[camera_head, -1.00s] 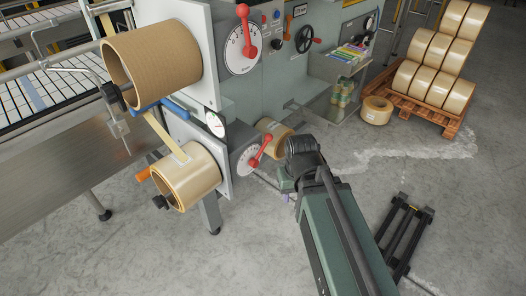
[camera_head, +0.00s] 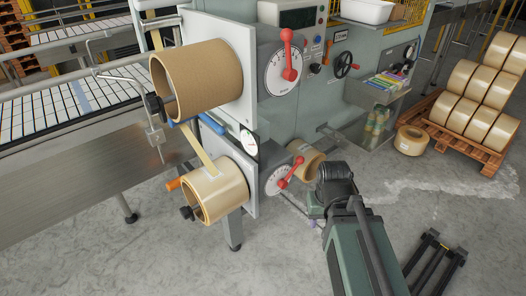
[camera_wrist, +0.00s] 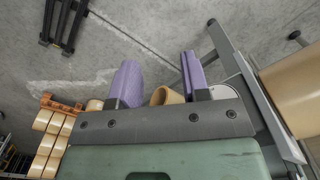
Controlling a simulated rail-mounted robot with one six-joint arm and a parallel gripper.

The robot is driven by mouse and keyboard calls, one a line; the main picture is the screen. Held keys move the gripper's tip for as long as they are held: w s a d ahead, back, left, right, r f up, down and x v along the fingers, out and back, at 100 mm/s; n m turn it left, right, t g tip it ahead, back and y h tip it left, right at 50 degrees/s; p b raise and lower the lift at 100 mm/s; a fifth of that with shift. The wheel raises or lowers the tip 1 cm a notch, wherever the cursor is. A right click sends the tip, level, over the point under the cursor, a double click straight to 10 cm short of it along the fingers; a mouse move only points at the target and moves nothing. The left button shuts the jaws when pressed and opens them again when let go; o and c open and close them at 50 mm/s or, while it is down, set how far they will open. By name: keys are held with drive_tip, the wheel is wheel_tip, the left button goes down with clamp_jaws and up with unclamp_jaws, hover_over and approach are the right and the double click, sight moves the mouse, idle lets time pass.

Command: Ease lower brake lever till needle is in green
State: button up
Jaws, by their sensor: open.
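The lower brake lever (camera_head: 291,172) is red with a ball end, on a white scale dial (camera_head: 274,186) below the upper dial. It tilts up to the right. A small round gauge (camera_head: 251,144) sits on the panel edge above the lower tape roll (camera_head: 216,192); its needle and green zone are too small to read. My gripper (camera_wrist: 160,82) has two purple fingers spread apart with nothing held. In the head view my arm's end is right of and below the lower lever, apart from it; the fingers are mostly hidden there. The lever is not identifiable in the wrist view.
The upper red lever (camera_head: 288,52) stands upright on its own dial above. A large brown roll (camera_head: 200,80) juts out at upper left. A loose tape roll (camera_head: 306,160) is behind the lower lever.

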sight(292, 171)
drive_tip(key=shift+d+f, duration=0.1)
drive_tip(key=shift+f, duration=0.15)
drive_tip(key=shift+c, duration=1.2)
drive_tip(key=shift+m+y, duration=0.4)
drive_tip(key=shift+m, duration=0.4)
drive_tip(key=d+f+b, duration=0.1)
drive_tip(key=f+b, duration=0.3)
drive_tip(key=w+d+f+b, duration=0.1)
drive_tip(key=d+f+b, duration=0.1)
drive_tip(key=f+b, duration=0.2)
drive_tip(key=d+f+b, duration=0.1)
drive_tip(key=f+b, duration=0.3)
drive_tip(key=b, duration=0.1)
drive_tip(key=shift+w+d+f, duration=0.15)
clamp_jaws()
drive_tip(key=w+d+f+m+t+y+b, duration=0.2)
drive_tip(key=w+f+m+t+y+b, duration=0.9)
drive_tip(key=b, duration=0.9)
drive_tip(key=w+d+r+m+t+y+p, duration=0.1)
drive_tip(key=w+d+r+m+t+y, duration=0.2)
drive_tip(key=r, duration=0.4)
drive_tip(key=w+d+r+m+y, duration=0.1)
drive_tip(key=w+r+m, duration=0.2)
drive_tip(key=r+m, duration=0.3)
drive_tip(key=w+a+r+n+p, duration=0.1)
drive_tip(key=w+a+r+p, duration=0.4)
drive_tip(key=a, duration=0.5)
drive_tip(key=shift+w+r+p, duration=0.35)
drive_tip(key=shift+w+r, duration=0.25)
drive_tip(key=shift+w, duration=0.3)
